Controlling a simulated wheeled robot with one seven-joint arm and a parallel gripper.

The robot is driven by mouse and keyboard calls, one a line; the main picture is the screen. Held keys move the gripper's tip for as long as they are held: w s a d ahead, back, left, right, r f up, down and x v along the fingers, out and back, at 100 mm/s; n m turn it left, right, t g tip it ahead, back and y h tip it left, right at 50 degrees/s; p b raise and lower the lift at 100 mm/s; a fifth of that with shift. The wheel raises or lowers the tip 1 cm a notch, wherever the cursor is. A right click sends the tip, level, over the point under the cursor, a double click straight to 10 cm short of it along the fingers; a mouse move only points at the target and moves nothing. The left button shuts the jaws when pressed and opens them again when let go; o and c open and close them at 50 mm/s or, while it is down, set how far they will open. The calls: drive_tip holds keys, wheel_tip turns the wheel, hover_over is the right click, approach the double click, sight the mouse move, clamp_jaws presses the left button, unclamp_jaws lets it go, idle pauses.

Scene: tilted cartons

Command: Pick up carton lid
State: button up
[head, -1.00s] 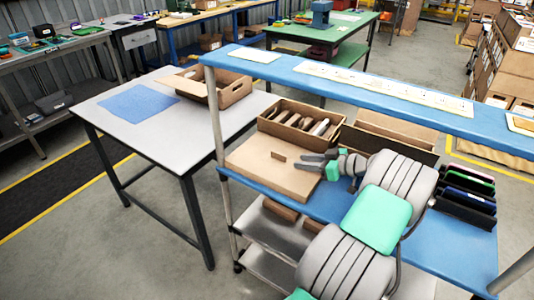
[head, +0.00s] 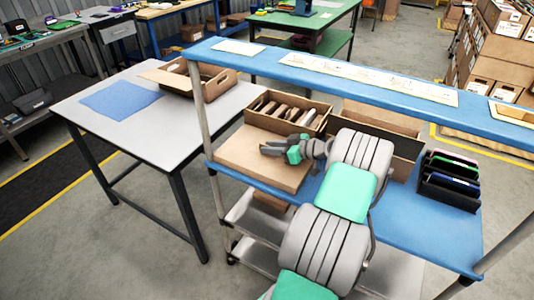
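The carton lid (head: 245,167) looks like a flat brown cardboard panel, lying on the left end of the blue shelf. My gripper (head: 264,148) is over the lid's upper face, coming in from the right. Its two grey fingers look slightly apart and point left. The small brown tab on top of the lid is hidden behind the fingers, so I cannot tell whether they touch it. An open carton (head: 262,120) with several items in it stands directly behind the lid.
A second brown carton (head: 403,165) stands behind my arm, and a black rack (head: 447,190) of folders is to the right. The blue upper shelf (head: 300,75) and its left post (head: 202,108) are close by. A grey table (head: 75,130) stands left.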

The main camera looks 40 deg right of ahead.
clamp_jaws()
idle(1.1)
